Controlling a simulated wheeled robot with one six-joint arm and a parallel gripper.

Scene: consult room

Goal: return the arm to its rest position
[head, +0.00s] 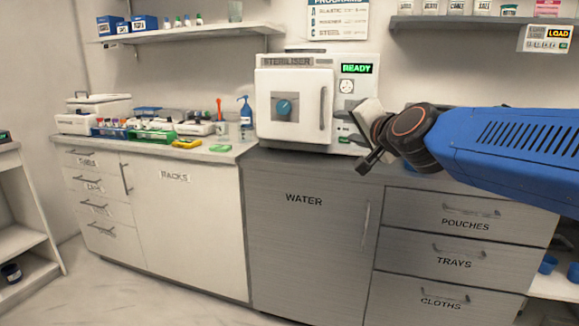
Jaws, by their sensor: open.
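My arm (505,148) is blue with a dark wrist and reaches in from the right edge in the head view. My gripper (366,140) is at its left end, in front of the right side of the white steriliser (295,102). The jaws are open, and I see nothing held between them. The gripper hides part of the steriliser's lower right side. The steriliser's door is shut, and its display reads READY.
The grey cabinet (305,235) and the drawers (462,262) below the arm are shut. The left counter holds racks, bottles and a blue spray bottle (246,112). Shelves hang above (190,33) and at upper right (485,22). The floor (150,295) in front is clear.

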